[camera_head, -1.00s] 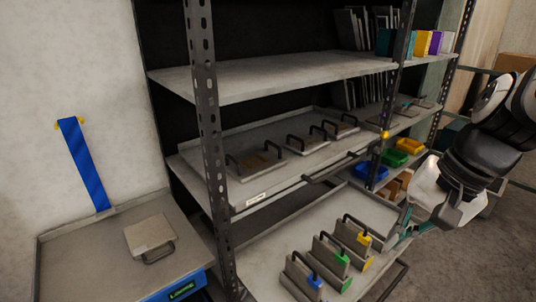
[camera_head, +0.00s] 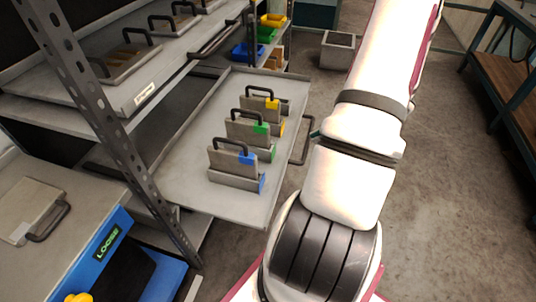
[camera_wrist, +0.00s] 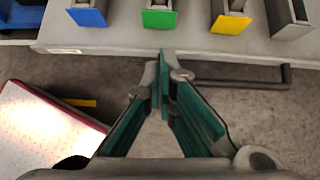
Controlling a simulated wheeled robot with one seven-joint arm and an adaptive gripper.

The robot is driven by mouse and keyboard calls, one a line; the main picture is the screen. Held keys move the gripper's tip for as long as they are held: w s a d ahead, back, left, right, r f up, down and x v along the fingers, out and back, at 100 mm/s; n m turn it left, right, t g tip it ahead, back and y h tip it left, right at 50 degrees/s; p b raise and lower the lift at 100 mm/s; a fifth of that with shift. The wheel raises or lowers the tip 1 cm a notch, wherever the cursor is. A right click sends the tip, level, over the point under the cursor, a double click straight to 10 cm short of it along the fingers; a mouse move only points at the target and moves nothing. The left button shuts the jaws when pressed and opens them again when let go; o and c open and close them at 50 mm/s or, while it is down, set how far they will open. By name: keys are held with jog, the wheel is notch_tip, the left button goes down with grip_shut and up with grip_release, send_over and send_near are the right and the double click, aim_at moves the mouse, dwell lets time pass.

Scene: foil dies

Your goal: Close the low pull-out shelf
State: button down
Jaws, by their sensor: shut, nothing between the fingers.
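The low pull-out shelf (camera_head: 190,185) is a grey tray extended out of the rack in the head view. Its dark bar handle (camera_head: 303,140) sits on its front edge, and the handle also shows in the wrist view (camera_wrist: 240,85). The shelf's front edge (camera_wrist: 125,42) crosses the top of the wrist view. My gripper (camera_wrist: 163,58) is shut and empty, its fingertips at that edge, left of most of the handle bar. I cannot tell whether they touch it. In the head view my arm hides most of the gripper.
Dies with blue (camera_head: 246,158), green (camera_head: 261,128) and yellow (camera_head: 272,103) marks stand on the shelf. A higher shelf (camera_head: 130,85) holds more dies. A rack post (camera_head: 120,150) and a blue-edged cart (camera_head: 92,250) are at left. Floor right of my arm is clear.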

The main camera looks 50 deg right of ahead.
jog(key=f, duration=0.1)
jog(key=b, duration=0.3)
send_near(273, 153)
jog(key=shift+m, duration=0.3)
notch_tip(273, 153, down, 4)
jog(key=shift+s+d+f, duration=0.15)
jog(key=shift+d+f, duration=0.05)
jog(key=shift+f, duration=0.05)
jog(key=shift+w+a+r, duration=0.1)
jog(key=shift+w+a, duration=0.1)
jog(key=shift+w, duration=0.35)
jog(key=shift+w+a+r, duration=0.1)
jog(key=shift+w+a, duration=0.1)
jog(key=shift+w, duration=0.3)
jog(key=shift+w+a+b, duration=0.25)
jog(key=shift+w+b, duration=0.05)
jog(key=shift+w, duration=0.35)
jog(key=w+a+b, duration=0.1)
jog(key=w+a, duration=0.3)
jog(key=w, duration=0.5)
jog(key=w+a+b, duration=0.2)
jog(key=w+a, duration=0.2)
jog(key=w, duration=0.5)
jog(key=w+a+b, duration=0.1)
jog(key=w+a, duration=0.3)
jog(key=w, duration=0.6)
jog(key=shift+w+b, duration=0.1)
jog(key=shift+b, duration=0.2)
jog(key=shift+w+r, duration=0.1)
jog(key=shift+w, duration=0.1)
